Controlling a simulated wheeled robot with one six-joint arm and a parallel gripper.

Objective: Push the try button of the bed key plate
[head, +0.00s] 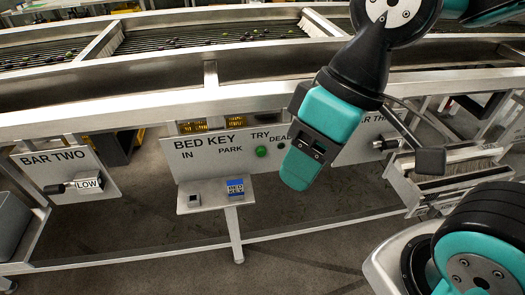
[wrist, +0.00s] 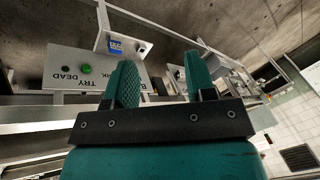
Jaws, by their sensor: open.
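The bed key plate (head: 205,165) is a pale panel on the frame, lettered BED KEY, IN, PARK, TRY and DEAD. The round green try button (head: 261,151) sits below the word TRY. In the head view my gripper (head: 298,178) hangs in front of the plate's right part, just right of the button, and covers some of the plate. In the wrist view the plate (wrist: 62,58) is upside down at upper left, with the green button (wrist: 86,69) left of both fingers. My gripper (wrist: 160,78) is open and empty, with a clear gap between its teal fingers.
The BAR TWO plate (head: 65,163) with a LOW tag is at left. Another bar plate (head: 360,148), partly hidden, is at right, beside a brush unit (head: 455,172).

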